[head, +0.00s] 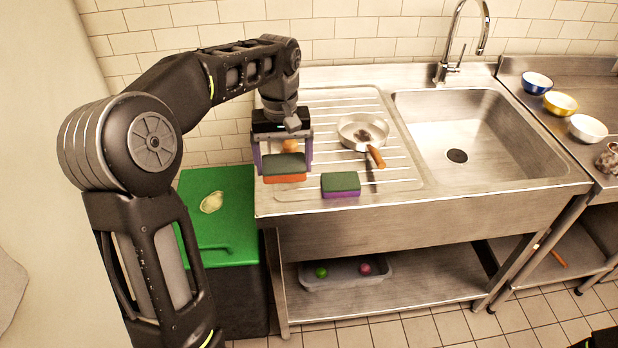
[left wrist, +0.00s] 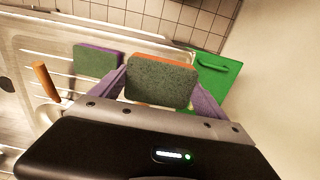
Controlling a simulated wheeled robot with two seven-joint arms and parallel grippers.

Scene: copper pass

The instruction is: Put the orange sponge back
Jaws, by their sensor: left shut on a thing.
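The orange sponge (head: 284,179), with a dark green scouring face on top, is between the fingers of my left gripper (head: 284,168). The gripper is shut on it, over the left front part of the steel drainboard (head: 300,197). In the left wrist view the orange sponge (left wrist: 160,84) shows mostly its green face, with a thin orange edge, between the two purple fingers. I cannot tell how high it is above the board. A purple sponge (head: 340,192) with a green top lies just right of it on the drainboard.
A pan (head: 354,128) with a wooden handle sits on the drainboard behind the purple sponge. The sink basin (head: 490,125) is to the right, with bowls (head: 558,103) beyond. A green-lidded bin (head: 225,199) stands left. A tub (head: 345,282) sits on the shelf below.

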